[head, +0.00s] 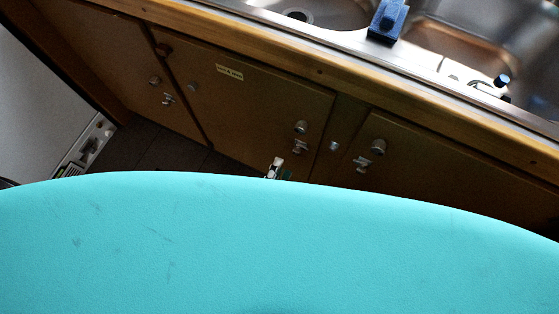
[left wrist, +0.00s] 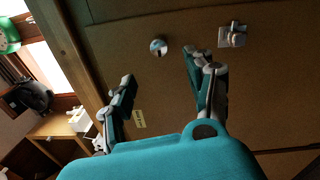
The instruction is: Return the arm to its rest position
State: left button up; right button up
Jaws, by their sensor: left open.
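In the left wrist view my left gripper (left wrist: 160,68) is open, with its two fingers spread apart and nothing between them. Behind the fingers is a brown cabinet door with a round knob and a metal latch. In the head view only a small tip of my left gripper (head: 275,168) shows beyond a large teal part of my own body, low in front of the cabinet doors. The rest of the left arm is hidden there. My right gripper is in neither view.
Brown cabinet doors (head: 240,95) with knobs and latches stand close ahead, under a wood-edged counter (head: 320,72) with a steel sink (head: 460,60). A white panel (head: 40,100) is at the left. The left wrist view shows a wooden table (left wrist: 62,127) at the left.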

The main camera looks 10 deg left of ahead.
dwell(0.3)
pick_arm(q)
jog(key=s+a+f+m+g+y+p, duration=0.1)
jog(key=s+a+f+m+g, duration=0.2)
jog(key=f, duration=0.5)
jog(key=s+a+f+m+g+p, duration=0.1)
jog(key=a+f+m+g, duration=0.2)
jog(key=f+m, duration=0.35)
jog(key=s+a+f+m+g+y, duration=0.1)
jog(key=s+a+f+m+g, duration=0.15)
jog(key=f, duration=0.75)
jog(key=s+a+f+m+g+y+p, duration=0.1)
jog(key=s+a+f+m+g, duration=0.2)
jog(key=s, duration=0.5)
jog(key=s+a+f+m+g+y, duration=0.2)
jog(key=s+a+f+m+g, duration=0.1)
jog(key=s+a+f+g, duration=0.2)
jog(key=s+a+f, duration=0.2)
jog(key=s+a, duration=0.1)
jog(key=shift+m+y+p, duration=0.3)
jog(key=shift+m+p, duration=0.05)
jog(key=shift+m, duration=0.05)
